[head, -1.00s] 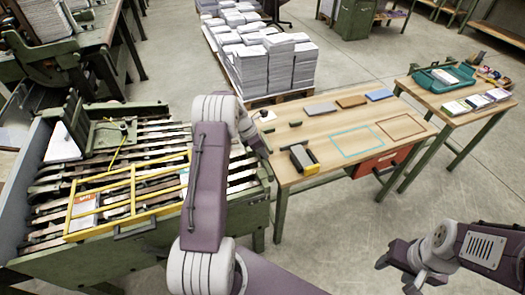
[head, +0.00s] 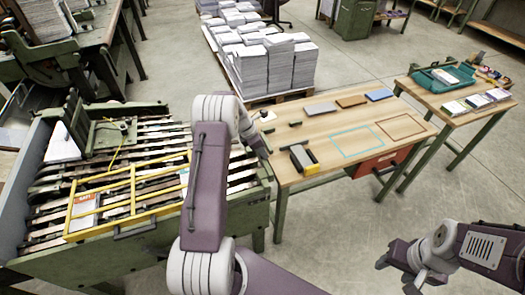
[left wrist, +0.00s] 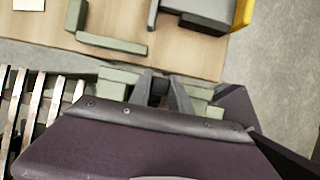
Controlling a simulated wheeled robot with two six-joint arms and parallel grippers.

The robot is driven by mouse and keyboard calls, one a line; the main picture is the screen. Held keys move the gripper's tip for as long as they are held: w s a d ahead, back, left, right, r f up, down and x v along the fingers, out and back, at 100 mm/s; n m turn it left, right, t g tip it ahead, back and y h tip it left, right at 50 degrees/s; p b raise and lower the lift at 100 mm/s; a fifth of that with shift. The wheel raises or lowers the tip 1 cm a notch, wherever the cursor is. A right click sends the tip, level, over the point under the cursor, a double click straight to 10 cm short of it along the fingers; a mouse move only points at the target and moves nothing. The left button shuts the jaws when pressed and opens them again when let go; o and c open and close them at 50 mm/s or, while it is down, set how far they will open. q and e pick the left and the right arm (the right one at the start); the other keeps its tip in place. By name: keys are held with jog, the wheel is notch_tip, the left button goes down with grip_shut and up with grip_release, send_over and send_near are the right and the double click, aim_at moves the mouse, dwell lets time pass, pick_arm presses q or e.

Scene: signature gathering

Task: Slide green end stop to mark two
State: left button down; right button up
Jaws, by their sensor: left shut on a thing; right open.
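My left gripper (left wrist: 160,97) is at the left edge of the wooden table, by the right end of the slatted machine. In the left wrist view its fingers are closed around a small dark upright piece, with pale green parts of the end stop (left wrist: 119,77) beside and below it. My own wrist housing hides much of the stop. In the head view, my arm and gripper (head: 262,148) largely cover this spot. Mark two is not distinguishable. My right gripper (head: 395,274) is open and empty at the lower right, over the floor.
The slatted green machine (head: 160,240) carries a yellow frame (head: 133,190). The wooden table (head: 335,118) holds a grey-and-yellow tool (head: 302,158), small dark green pieces (left wrist: 111,43) and flat coloured blocks. Its cyan outlined area is bare. Paper stacks stand behind.

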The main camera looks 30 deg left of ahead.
aim_at(249, 154)
pick_arm(q)
jog(key=s+a+p, duration=0.1)
jog(key=s+a, duration=0.3)
jog(key=shift+s, duration=0.3)
jog(key=c, duration=1.4)
grip_release()
jog(key=shift+a, duration=0.1)
jog(key=shift+o, duration=1)
jog(key=shift+s+a, duration=0.1)
jog(key=shift+s, duration=0.1)
